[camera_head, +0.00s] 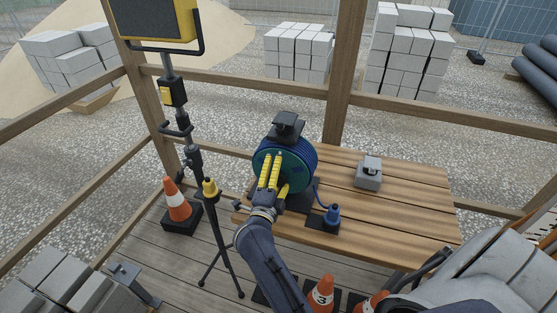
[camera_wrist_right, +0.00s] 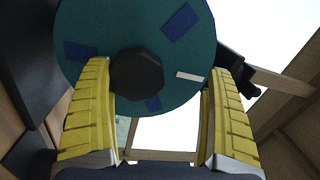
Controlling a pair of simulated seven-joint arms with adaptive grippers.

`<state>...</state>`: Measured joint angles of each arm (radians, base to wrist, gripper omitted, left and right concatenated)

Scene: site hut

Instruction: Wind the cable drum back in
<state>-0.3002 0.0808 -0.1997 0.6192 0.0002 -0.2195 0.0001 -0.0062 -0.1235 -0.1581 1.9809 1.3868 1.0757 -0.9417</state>
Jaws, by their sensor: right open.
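The cable drum (camera_head: 300,150) stands on the wooden bench, with a teal side disc (camera_wrist_right: 110,30), blue cable and a dark block on top. A blue cable runs from the drum to a blue plug (camera_head: 332,214). My left gripper is not in view.
The wooden bench (camera_head: 415,200) is mostly clear at right, with a grey block (camera_head: 369,172) on it. A lamp tripod (camera_head: 210,225) and an orange cone (camera_head: 176,200) stand left of the bench. More cones (camera_head: 321,293) are at front. Wooden rails enclose the hut.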

